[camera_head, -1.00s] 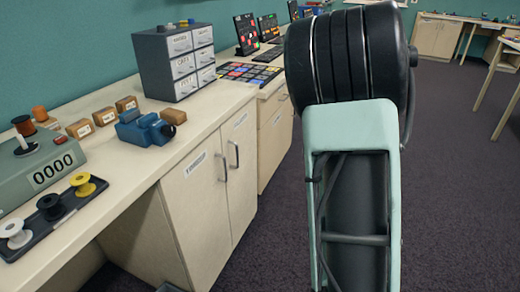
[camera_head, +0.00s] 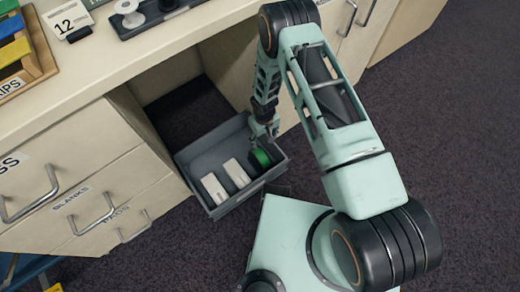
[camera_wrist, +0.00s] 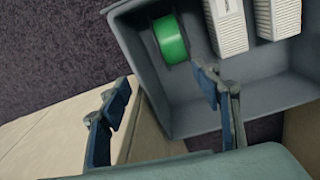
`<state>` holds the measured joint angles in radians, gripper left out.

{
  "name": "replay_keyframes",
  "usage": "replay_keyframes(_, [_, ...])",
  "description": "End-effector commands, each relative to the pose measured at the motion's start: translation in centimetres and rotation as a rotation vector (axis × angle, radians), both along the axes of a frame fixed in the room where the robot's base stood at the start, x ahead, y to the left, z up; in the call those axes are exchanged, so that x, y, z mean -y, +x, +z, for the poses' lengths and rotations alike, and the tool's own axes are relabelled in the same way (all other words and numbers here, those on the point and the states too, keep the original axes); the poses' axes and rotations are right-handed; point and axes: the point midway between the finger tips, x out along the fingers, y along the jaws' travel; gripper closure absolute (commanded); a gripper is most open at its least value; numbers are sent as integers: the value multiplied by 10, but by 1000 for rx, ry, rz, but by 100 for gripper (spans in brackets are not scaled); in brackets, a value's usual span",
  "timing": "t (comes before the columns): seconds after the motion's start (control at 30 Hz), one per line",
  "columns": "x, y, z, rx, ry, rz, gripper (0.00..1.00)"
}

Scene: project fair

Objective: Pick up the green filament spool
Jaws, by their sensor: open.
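The green filament spool (camera_head: 262,158) lies inside a grey bin (camera_head: 250,192), near the bin's right end. In the wrist view the spool (camera_wrist: 171,42) rests on its side against the inner wall of the bin (camera_wrist: 190,122). My gripper (camera_head: 264,130) is above the bin, just behind the spool in the head view. Part of the spool is hidden by my gripper in the head view.
Two white ribbed boxes (camera_head: 214,188) (camera_head: 236,172) lie beside the spool in the bin. The bin stands low at a recess under the bench top (camera_head: 190,38). Drawers (camera_head: 80,200) flank it on the left, cabinet doors on the right. Dark carpet (camera_head: 460,120) is clear at right.

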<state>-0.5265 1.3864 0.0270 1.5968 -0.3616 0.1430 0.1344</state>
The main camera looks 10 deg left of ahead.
Motion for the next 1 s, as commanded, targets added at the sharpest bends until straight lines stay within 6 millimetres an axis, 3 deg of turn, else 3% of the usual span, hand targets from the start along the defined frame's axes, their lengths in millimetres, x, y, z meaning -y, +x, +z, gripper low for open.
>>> replay_keyframes(0.1, [-9, -24, -17, -30, 3, 87, 42])
replay_keyframes(0.2, [-12, -30, -32, -36, 6, 114, 42])
replay_keyframes(0.4, [-12, -30, -65, -36, 6, 113, 42])
replay_keyframes(0.67, [-11, -29, -81, -35, 6, 110, 42])
replay_keyframes(1.0, [-9, -27, -127, -34, 7, 109, 42])
